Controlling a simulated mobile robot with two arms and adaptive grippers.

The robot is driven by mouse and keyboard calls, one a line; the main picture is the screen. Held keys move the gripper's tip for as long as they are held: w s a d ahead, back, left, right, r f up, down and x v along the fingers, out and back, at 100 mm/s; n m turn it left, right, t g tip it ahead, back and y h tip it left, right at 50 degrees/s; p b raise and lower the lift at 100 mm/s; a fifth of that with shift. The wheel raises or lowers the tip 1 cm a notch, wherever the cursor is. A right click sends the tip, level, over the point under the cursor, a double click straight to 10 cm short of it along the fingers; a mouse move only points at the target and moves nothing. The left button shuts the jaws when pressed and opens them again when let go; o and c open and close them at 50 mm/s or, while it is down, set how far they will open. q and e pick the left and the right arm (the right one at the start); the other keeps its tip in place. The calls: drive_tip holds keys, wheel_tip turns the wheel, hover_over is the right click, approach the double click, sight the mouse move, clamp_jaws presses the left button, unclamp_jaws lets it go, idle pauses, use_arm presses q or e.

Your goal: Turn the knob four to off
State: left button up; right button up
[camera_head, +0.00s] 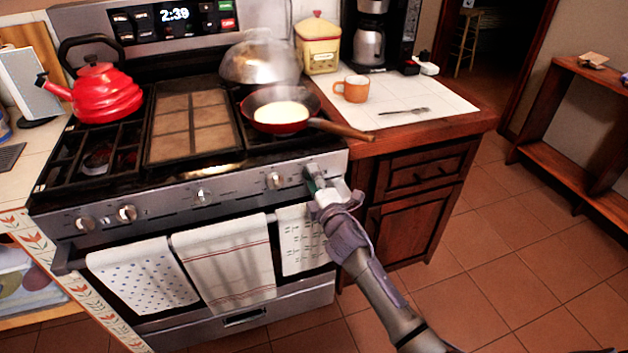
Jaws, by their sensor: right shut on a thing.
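The stove's front panel (165,204) carries a row of silver knobs. From the left they are a first knob (85,224), a second knob (127,213), a middle knob (203,196) and a knob (275,180) right of the middle. My right gripper (315,177) is at the far right end of the panel, shut on the rightmost knob, which its fingers mostly hide. No numbers are readable on the knobs. My left gripper is not in view.
A red pan (281,124) sits on the right burner, its wooden handle (342,129) reaching over the counter above my gripper. A red kettle (105,95) stands on the left burners. Towels (225,262) hang on the oven handle below the knobs. The tiled floor (480,270) at right is clear.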

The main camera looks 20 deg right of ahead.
idle(0.4)
drive_tip(key=o, duration=1.1)
drive_tip(key=shift+o, duration=0.2)
drive_tip(key=shift+s, duration=0.15)
drive_tip(key=s, duration=1.1)
drive_tip(key=shift+s+d, duration=0.2)
drive_tip(key=shift+s, duration=0.2)
